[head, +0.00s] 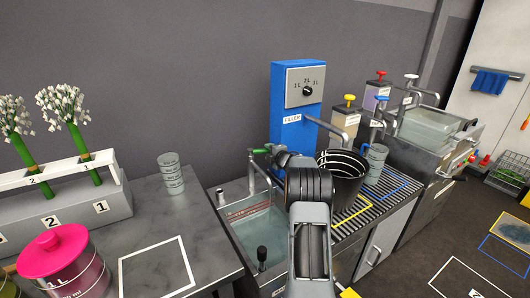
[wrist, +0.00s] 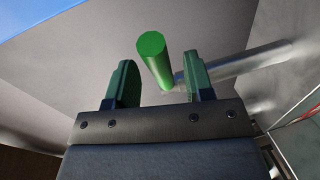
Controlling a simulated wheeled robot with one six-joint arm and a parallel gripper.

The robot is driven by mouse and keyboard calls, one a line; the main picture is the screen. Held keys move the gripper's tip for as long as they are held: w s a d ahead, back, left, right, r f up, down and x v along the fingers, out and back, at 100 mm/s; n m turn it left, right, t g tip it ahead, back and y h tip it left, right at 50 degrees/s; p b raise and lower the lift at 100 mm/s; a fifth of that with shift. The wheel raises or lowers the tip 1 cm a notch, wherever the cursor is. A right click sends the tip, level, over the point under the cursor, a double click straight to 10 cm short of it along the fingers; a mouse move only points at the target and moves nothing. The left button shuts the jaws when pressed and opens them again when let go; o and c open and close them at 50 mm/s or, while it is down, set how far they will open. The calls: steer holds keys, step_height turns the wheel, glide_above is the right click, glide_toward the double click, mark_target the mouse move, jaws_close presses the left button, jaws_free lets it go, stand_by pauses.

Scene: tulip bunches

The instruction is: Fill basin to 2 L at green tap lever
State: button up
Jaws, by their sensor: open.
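The green tap lever (head: 261,151) sticks out from a metal tap over the sink basin (head: 262,228), in front of the blue filler column. The basin holds clear water, with red lines on its far wall. In the wrist view the green lever (wrist: 155,62) is a round bar pointing toward the camera, between and beyond the two finger tips. My gripper (wrist: 160,80) is open, with one dark green finger on each side of the lever; I cannot tell whether either touches it. In the head view my arm hides the gripper and part of the basin.
The blue filler column (head: 290,130) has a dial (head: 306,91) marked in litres. A black bucket (head: 342,180) stands on the drain rack right of my arm. Stacked clear cups (head: 170,174) and a pink-lidded jar (head: 58,262) are on the left bench.

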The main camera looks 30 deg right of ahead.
steer(key=shift+w+d+f, duration=0.1)
steer(key=shift+w+f, duration=0.05)
steer(key=shift+w, duration=0.9)
jaws_close()
